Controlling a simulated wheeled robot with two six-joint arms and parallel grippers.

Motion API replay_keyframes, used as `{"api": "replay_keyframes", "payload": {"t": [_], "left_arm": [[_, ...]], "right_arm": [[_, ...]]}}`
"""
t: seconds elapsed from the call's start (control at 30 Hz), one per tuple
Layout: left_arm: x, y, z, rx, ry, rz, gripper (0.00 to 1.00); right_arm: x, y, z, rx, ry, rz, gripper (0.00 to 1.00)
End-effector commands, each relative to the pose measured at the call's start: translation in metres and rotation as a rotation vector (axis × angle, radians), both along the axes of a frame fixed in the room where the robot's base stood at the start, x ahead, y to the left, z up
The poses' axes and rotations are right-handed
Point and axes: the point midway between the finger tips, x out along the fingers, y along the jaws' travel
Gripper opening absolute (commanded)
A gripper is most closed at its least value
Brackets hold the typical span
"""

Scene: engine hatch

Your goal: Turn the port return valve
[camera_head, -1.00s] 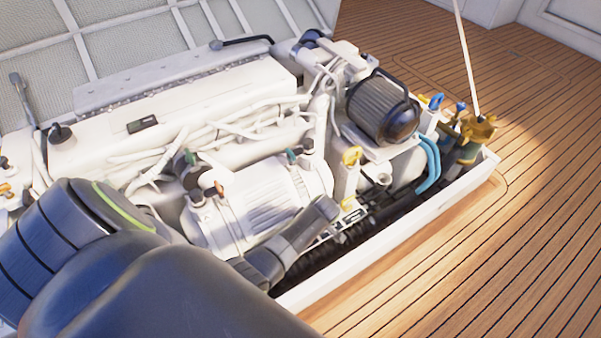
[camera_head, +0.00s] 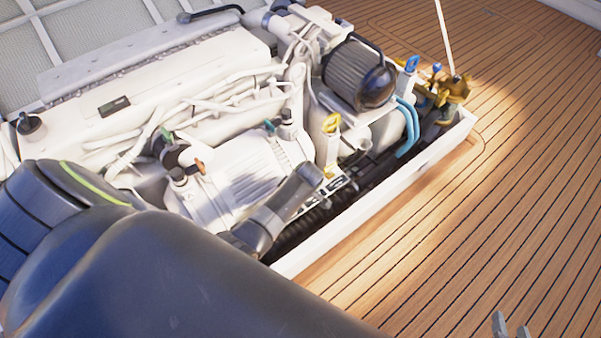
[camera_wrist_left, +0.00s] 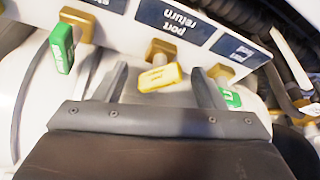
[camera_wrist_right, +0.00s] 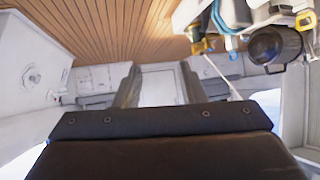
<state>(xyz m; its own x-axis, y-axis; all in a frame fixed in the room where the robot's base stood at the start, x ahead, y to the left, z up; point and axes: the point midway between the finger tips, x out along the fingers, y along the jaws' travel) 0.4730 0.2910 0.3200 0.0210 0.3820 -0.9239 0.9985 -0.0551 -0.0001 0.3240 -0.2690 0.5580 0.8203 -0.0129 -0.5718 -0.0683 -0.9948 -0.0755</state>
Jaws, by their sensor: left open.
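The port return valve shows in the left wrist view as a yellow handle (camera_wrist_left: 158,77) on a brass stem, below an upside-down label reading "port return" (camera_wrist_left: 170,20). My left gripper (camera_wrist_left: 160,70) is open, with one finger on either side of the yellow handle. I cannot tell whether either finger touches it. My right gripper (camera_head: 511,325) shows at the bottom right of the head view, over the deck. In its own wrist view the right gripper (camera_wrist_right: 159,66) is open and empty.
Green handles stand left (camera_wrist_left: 62,48) and right (camera_wrist_left: 231,98) of the yellow one, the right one close beside a finger. The white engine (camera_head: 240,180) fills the hatch, bordered by a white rim (camera_head: 375,210). The wooden deck (camera_head: 500,190) at right is clear.

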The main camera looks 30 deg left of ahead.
Motion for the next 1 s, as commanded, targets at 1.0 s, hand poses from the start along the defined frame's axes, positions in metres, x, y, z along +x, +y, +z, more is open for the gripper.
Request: {"api": "replay_keyframes", "payload": {"t": [1.0], "left_arm": [[-0.003, -0.056, 0.136, -0.001, 0.0, 0.0, 0.64]], "right_arm": [[-0.106, 0.01, -0.101, 0.083, 0.735, 0.009, 0.36]]}}
